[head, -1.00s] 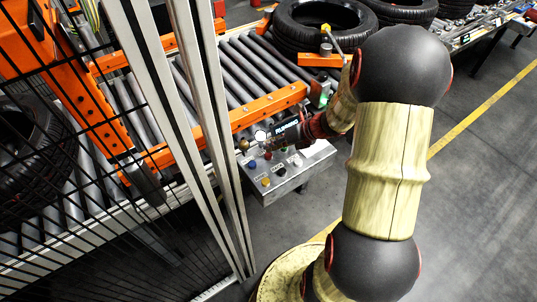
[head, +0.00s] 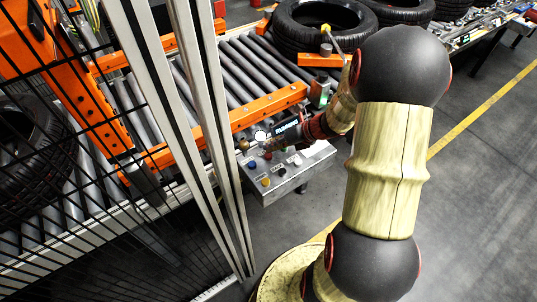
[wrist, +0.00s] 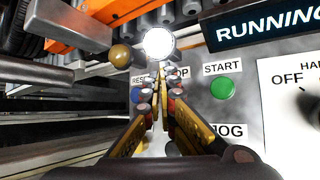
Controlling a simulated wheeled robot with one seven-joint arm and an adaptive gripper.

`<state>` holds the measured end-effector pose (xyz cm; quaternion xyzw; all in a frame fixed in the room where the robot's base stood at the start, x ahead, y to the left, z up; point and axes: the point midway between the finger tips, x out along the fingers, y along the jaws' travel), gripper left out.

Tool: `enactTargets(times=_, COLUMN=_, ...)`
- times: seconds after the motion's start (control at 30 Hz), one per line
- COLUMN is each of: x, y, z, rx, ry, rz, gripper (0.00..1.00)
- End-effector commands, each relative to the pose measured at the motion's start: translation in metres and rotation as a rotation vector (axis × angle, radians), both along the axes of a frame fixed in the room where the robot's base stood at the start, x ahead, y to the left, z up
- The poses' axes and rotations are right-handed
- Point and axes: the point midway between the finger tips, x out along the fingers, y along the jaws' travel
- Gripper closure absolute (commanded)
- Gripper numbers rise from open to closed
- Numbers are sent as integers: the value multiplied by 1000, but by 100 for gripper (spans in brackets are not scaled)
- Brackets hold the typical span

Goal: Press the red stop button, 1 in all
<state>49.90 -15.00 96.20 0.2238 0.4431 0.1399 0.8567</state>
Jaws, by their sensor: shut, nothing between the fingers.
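The red stop button (head: 267,155) sits in the upper row of the grey control panel (head: 290,186) in the head view, close below my gripper (head: 266,146). In the wrist view my gripper (wrist: 158,92) is shut and empty. Its fingers point at the panel, just below the partly covered STOP label (wrist: 181,72), and hide most of the red button. I cannot tell whether the tips touch it.
A green START button (wrist: 222,88) is to the right, a blue button (wrist: 136,95) to the left. A lit white lamp (wrist: 159,43), a brass-coloured ball (wrist: 121,55) and a RUNNING display (wrist: 270,22) are above. Fence posts (head: 207,130) stand left of the panel.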

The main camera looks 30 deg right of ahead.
Motion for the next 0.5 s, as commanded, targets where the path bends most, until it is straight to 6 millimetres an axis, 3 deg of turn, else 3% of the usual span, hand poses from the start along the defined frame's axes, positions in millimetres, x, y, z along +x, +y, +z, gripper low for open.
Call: enactTargets(times=0.5, x=0, y=0, z=-6, rx=0, ry=0, rz=0, gripper=100)
